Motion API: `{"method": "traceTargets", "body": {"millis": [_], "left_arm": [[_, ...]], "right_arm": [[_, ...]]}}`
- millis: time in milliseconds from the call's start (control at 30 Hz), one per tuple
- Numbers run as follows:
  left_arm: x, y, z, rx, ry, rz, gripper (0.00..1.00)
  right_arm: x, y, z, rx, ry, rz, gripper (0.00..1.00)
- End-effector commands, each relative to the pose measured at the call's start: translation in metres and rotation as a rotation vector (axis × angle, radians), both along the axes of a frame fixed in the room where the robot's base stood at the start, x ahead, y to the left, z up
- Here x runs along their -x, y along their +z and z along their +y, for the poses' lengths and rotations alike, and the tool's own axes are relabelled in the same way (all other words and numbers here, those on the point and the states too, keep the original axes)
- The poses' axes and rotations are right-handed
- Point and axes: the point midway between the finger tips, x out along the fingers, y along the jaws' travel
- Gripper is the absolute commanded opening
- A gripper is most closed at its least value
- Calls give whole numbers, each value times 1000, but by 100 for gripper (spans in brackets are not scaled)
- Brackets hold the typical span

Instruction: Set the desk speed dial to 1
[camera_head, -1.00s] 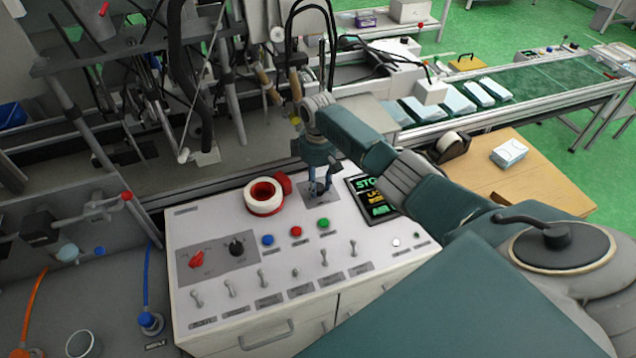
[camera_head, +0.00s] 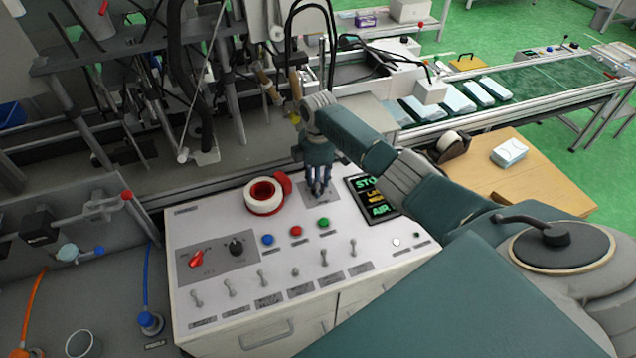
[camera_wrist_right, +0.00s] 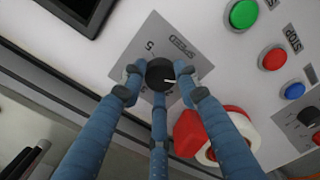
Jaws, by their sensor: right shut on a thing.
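The desk speed dial (camera_wrist_right: 160,74) is a black round knob with a white pointer line, on a grey plate marked SPEED. My left gripper is not in view.
A red switch (camera_head: 197,258) and a black knob (camera_head: 236,245) sit at the left.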

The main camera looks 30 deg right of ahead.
Motion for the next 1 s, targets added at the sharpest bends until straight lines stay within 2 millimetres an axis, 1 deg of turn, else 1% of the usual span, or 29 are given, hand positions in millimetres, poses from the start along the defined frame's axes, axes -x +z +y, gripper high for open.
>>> {"method": "traceTargets", "body": {"millis": [233,267,300,333,367,633,733,867,1000], "left_arm": [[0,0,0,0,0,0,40],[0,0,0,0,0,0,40],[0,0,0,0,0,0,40],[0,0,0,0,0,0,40],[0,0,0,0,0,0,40],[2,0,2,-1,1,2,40],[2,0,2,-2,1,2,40],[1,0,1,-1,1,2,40],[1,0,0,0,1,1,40]], "right_arm": [[-2,2,0,0,2,-6,5],[-2,2,0,0,2,-6,33],[-2,2,0,0,2,-6,41],[-2,2,0,0,1,-6,47],[-2,2,0,1,1,-5,50],[-1,1,0,0,0,-2,50],[-1,7,0,0,0,-2,50],[-2,26,-1,2,1,-6,50],[-2,57,-1,2,1,-7,50]]}}
